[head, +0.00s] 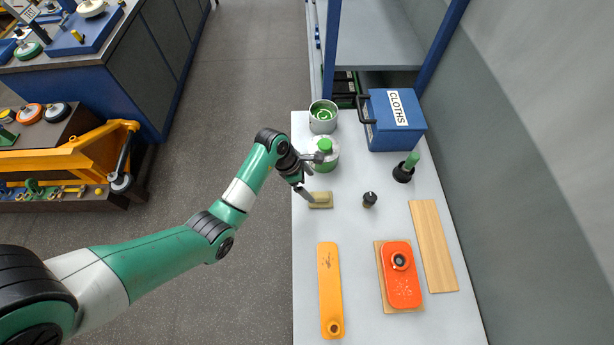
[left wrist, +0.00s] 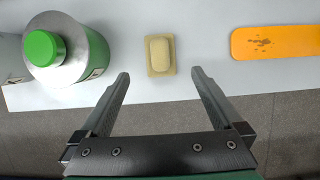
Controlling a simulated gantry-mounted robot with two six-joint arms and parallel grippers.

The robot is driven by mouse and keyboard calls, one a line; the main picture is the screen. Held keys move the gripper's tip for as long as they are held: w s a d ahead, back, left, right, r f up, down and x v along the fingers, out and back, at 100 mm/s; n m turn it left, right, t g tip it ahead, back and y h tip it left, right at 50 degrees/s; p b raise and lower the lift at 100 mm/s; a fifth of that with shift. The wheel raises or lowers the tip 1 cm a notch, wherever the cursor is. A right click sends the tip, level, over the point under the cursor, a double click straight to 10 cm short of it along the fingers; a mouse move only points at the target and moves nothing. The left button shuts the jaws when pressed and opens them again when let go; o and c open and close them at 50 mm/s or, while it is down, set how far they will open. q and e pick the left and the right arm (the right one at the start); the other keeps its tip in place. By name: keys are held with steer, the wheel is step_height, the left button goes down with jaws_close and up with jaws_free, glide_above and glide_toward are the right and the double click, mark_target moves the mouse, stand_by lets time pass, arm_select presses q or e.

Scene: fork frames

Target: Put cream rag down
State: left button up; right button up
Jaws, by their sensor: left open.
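The cream rag (head: 321,200) lies on the white table near its left edge, as a small folded cream pad with a paler raised part on top. In the left wrist view the rag (left wrist: 160,56) lies just beyond the fingertips, between them from side to side, and touches neither. My left gripper (head: 311,176) is open and empty at the table's left edge; its spread fingers also show in the left wrist view (left wrist: 160,76). My right gripper is not in view.
A green-capped bottle (head: 325,160) stands close behind the rag, with an open tin (head: 323,117) beyond. The blue CLOTHS box (head: 395,120) is at the back. A dark knob (head: 369,200) stands to the right; an orange bar (head: 329,290) lies nearer.

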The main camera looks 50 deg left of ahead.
arm_select(q)
steer(key=shift+v, duration=0.95)
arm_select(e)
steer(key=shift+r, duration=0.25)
